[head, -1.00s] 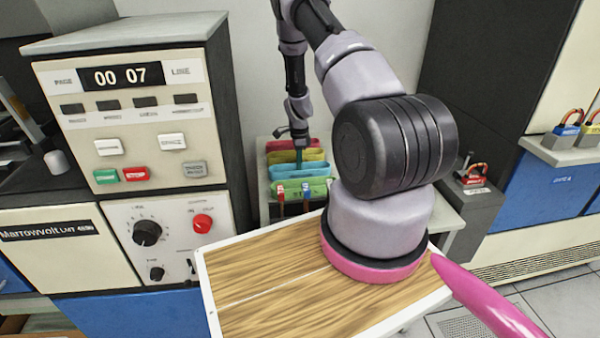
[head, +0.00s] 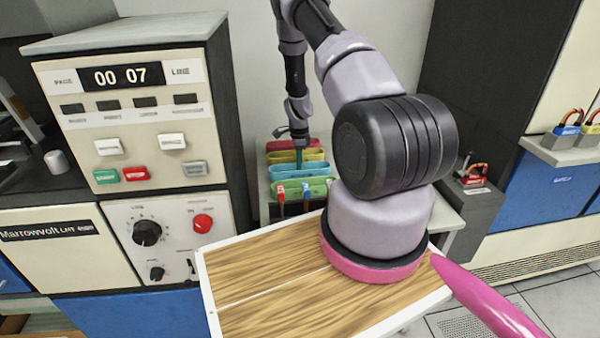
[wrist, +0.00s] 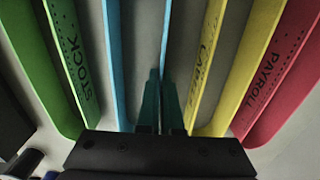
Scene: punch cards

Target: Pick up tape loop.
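The blue tape loop (head: 292,172) shows in the head view between the yellow and green ones. It also shows in the wrist view as two thin blue walls (wrist: 117,60). My gripper (head: 299,156) points down at the blue loop. In the wrist view, the teal fingers (wrist: 161,100) are close together, with the right-hand blue wall running between them. They look shut on that wall; the contact itself is partly hidden. The loop is still among its neighbours.
The green STOCK loop (wrist: 72,70) stands to the left in the wrist view. The yellow loop (wrist: 215,70) and red PAYROLL loop (wrist: 275,70) stand to the right. A grey control cabinet (head: 232,120) rises beside the row.

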